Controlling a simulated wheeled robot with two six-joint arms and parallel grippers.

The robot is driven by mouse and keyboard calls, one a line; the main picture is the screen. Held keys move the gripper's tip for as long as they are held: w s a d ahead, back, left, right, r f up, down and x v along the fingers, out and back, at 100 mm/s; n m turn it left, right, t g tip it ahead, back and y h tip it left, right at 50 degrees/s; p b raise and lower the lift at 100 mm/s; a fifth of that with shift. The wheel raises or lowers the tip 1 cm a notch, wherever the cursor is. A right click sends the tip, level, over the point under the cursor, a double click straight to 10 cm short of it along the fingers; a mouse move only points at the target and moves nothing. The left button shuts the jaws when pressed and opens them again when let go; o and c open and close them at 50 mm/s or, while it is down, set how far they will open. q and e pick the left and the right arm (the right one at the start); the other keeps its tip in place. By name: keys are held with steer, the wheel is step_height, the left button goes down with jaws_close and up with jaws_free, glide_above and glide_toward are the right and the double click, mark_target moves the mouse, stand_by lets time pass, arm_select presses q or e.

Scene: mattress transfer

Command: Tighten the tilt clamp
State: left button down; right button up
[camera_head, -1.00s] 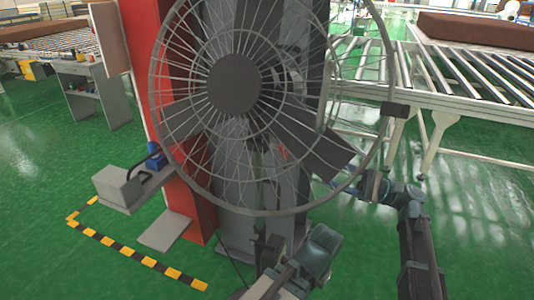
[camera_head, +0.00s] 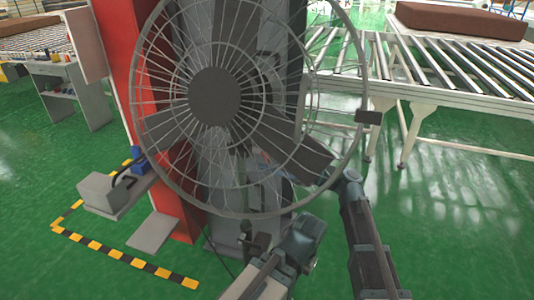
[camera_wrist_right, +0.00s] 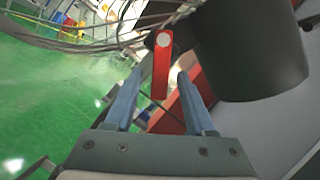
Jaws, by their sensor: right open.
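A large grey fan (camera_head: 215,97) with a round wire guard stands in front of me in the head view. In the right wrist view a red lever with a pale round end (camera_wrist_right: 161,68), apparently the tilt clamp handle, lies beside a dark cylindrical housing (camera_wrist_right: 250,50). My right gripper (camera_wrist_right: 159,80) is open, its two blue-grey fingers on either side of the lever with gaps visible. In the head view my right arm reaches behind the fan's lower right rim, and its fingers are mostly hidden. My left arm shows at the bottom centre; its jaws cannot be made out.
A red column (camera_head: 152,110) stands behind the fan. A roller conveyor (camera_head: 450,70) carrying a brown mattress (camera_head: 460,20) is at the right. A grey box (camera_head: 108,192) and yellow-black floor tape (camera_head: 125,258) are at the left. Green floor is clear at the lower right.

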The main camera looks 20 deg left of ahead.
steer(key=shift+s+a+r, duration=0.1)
steer(key=shift+a+r, duration=0.1)
steer(key=shift+a, duration=0.35)
jaws_close()
stand_by(1.1)
